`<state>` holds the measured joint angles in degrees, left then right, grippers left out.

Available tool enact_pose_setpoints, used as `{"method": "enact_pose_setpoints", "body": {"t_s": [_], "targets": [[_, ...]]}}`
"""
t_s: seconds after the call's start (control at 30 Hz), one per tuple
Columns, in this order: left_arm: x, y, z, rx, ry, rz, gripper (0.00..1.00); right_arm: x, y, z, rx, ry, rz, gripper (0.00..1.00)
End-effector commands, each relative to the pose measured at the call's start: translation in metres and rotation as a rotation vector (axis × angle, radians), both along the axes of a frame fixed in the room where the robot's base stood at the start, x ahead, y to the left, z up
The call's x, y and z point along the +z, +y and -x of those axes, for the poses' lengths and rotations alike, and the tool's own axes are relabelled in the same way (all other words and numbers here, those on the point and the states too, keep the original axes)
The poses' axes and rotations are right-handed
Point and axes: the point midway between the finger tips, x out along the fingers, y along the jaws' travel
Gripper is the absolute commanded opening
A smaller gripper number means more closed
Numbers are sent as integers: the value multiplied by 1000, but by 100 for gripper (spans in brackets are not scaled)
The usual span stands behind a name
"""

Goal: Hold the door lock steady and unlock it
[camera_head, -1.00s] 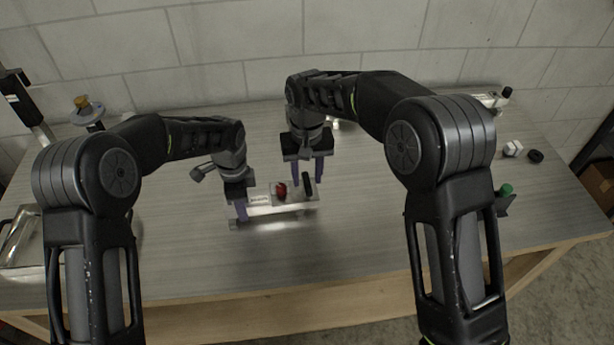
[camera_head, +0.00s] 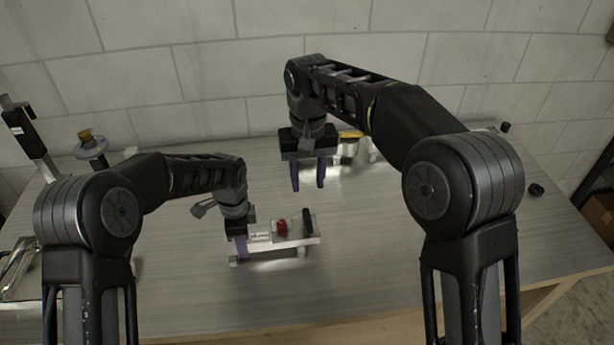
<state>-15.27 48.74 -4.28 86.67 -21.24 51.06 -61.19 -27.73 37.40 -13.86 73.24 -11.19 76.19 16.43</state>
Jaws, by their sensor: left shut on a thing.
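The door lock (camera_head: 290,241) is a silvery plate assembly lying on the table, with a red knob (camera_head: 282,227) and a black handle (camera_head: 307,222) standing upright near its right end. My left gripper (camera_head: 240,247) is shut on the lock's left end, its purple fingers partly hidden by the gripper body. My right gripper (camera_head: 308,180) hangs behind and above the black handle in the picture, its two purple fingers apart with nothing between them.
A metal piece with a yellow part (camera_head: 350,135) stands behind my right gripper. A round-topped stand (camera_head: 90,148) and a black-topped post (camera_head: 22,130) are at the back left. A small black ring (camera_head: 536,189) lies at the right. The table front (camera_head: 330,290) is clear.

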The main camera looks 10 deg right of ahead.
Motion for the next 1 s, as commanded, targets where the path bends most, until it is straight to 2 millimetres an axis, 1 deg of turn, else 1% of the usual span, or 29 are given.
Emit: {"method": "enact_pose_setpoints", "body": {"t_s": [0.03,0.07,0.37,0.63,0.73,0.87,1.0], "targets": [[0,0,0,0,0,0,0,0,0,0,0,0,0,38],[0,0,0,0,0,0,37,0,0,0,0,0,0,38],[0,0,0,0,0,0,62,0,0,0,0,0,0,38],[1,0,0,0,0,0,62,0,0,0,0,0,0,38],[5,0,-1,0,-1,1,62,0,0,0,0,0,0,38],[19,0,-1,0,-3,2,62,0,0,0,0,0,0,38],[43,0,-1,1,-4,2,62,0,0,0,0,0,0,38]]}}
